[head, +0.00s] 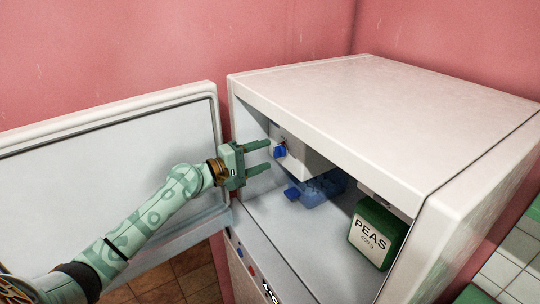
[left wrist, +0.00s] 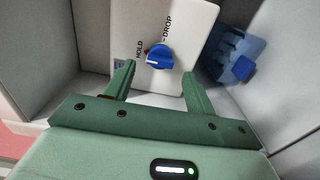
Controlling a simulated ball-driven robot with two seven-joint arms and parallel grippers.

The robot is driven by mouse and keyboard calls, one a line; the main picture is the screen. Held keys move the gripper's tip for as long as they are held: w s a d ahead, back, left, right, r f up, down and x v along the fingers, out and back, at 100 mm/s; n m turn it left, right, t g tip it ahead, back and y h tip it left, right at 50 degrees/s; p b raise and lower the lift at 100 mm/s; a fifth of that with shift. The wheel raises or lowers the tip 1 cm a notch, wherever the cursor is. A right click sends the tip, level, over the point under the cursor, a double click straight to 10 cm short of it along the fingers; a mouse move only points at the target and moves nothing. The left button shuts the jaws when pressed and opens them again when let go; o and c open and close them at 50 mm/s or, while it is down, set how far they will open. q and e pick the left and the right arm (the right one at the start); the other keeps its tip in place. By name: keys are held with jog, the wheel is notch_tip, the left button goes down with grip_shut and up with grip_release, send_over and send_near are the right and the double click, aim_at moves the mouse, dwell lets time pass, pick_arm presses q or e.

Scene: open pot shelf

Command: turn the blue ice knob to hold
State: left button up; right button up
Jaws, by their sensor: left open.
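The blue ice knob (head: 280,150) sits on the front of a white box (head: 302,158) inside the open freezer. In the left wrist view the knob (left wrist: 160,57) shows a white pointer line, with HOLD printed to its left and DROP above it. A small red mark is beside HOLD. The line lies roughly level; which end points is not clear. My left gripper (head: 269,157) is open and empty in front of the knob. In the left wrist view its fingers (left wrist: 158,84) stand either side, below the knob and apart from it. My right gripper is out of view.
A blue see-through bin (head: 322,188) with a blue handle is below the box. A green PEAS carton (head: 374,235) stands to the right. The freezer door (head: 105,170) is open on the left, with my left arm across it. The shelf floor (head: 300,230) is clear in front.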

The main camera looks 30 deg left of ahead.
pick_arm(q)
jog(key=shift+b+v, duration=0.4)
jog(key=shift+v, duration=1.7)
